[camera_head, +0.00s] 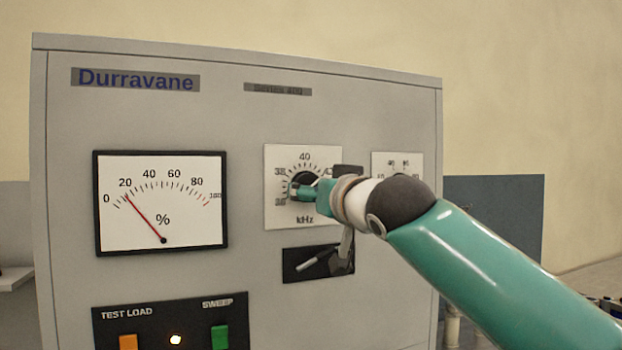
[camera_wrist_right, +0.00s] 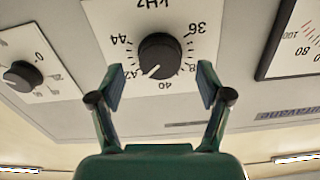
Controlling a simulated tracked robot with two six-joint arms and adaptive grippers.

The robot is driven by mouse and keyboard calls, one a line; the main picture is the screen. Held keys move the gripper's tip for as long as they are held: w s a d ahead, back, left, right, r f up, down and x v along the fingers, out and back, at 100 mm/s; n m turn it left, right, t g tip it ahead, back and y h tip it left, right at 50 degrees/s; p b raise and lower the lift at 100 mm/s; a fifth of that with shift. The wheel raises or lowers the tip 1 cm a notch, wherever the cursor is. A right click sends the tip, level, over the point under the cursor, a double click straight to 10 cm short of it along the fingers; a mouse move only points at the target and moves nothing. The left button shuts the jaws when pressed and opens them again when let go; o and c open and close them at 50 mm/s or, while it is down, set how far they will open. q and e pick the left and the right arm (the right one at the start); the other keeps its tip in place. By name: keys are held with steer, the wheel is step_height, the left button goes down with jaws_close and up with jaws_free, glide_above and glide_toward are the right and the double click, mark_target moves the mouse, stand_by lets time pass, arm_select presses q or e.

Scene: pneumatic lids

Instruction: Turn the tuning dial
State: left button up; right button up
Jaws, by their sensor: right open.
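The tuning dial is a round black knob (camera_head: 309,178) on a white kHz plate (camera_head: 290,217) on the panel. In the right wrist view, which is upside down, the knob (camera_wrist_right: 160,55) shows whole, with a white pointer line near the 40 mark, towards 42. My right gripper (camera_head: 303,191) is in front of the dial in the head view and covers part of it. In the wrist view my right gripper (camera_wrist_right: 160,80) is open and empty, its fingers wide on either side of the knob, with clear gaps. My left gripper is not in view.
A percent meter (camera_head: 160,202) with a red needle near 20 is left of the dial. A dark slot with a lever (camera_head: 318,263) is below it. A second, smaller dial (camera_wrist_right: 22,75) is beside it, partly hidden by my arm in the head view. Orange and green buttons are lower left.

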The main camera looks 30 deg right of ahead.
mark_target(308, 178)
steer(key=p+x, duration=0.1)
steer(key=x, duration=0.2)
steer(key=shift+w, duration=0.25)
steer(key=c, duration=1.2)
steer(key=shift+o, duration=0.2)
